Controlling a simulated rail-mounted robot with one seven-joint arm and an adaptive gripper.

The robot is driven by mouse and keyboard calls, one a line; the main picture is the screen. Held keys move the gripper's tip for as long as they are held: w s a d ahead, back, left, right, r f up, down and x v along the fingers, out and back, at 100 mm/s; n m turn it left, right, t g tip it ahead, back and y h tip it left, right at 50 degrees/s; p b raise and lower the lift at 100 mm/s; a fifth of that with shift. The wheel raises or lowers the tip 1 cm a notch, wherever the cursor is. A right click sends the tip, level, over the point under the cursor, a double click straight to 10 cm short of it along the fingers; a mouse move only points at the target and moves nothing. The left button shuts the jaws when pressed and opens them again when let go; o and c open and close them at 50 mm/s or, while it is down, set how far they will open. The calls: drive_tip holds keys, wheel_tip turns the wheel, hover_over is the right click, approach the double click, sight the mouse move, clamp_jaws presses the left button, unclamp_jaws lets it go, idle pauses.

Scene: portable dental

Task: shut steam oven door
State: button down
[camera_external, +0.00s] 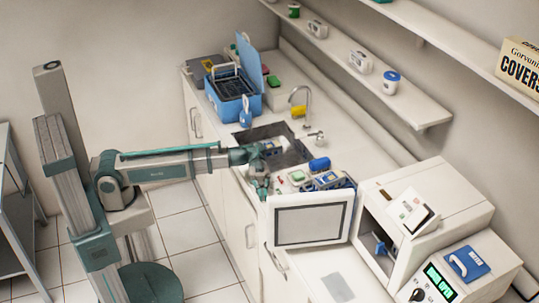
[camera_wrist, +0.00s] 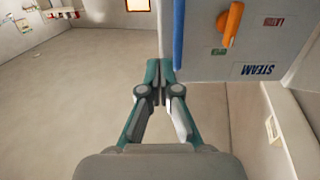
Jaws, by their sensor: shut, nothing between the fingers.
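The steam oven (camera_external: 455,200) stands on the counter at the right. Its door (camera_external: 312,222), a white frame around a grey panel, is open and swung out to the left. My gripper (camera_external: 259,185) is shut and empty, just left of the door's upper left corner. In the wrist view my gripper (camera_wrist: 160,84) has its fingertips together beside a blue edge strip (camera_wrist: 178,35). To the right is a light grey face with a STEAM label (camera_wrist: 258,70) and an orange handle (camera_wrist: 231,24), apparently the door's other face. Whether the fingers touch the door I cannot tell.
A control box with a green display (camera_external: 440,276) sits before the oven. Small items including a blue roll (camera_external: 319,164) lie behind the door. A sink (camera_external: 285,150) with a tap and a blue open box (camera_external: 233,105) are farther back. The floor (camera_external: 205,245) left of the counter is clear.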

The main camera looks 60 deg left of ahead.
drive_tip(key=p+x, duration=0.3)
drive_tip(key=x, duration=0.6)
drive_tip(key=shift+s+d, duration=0.15)
drive_tip(key=shift+d, duration=0.05)
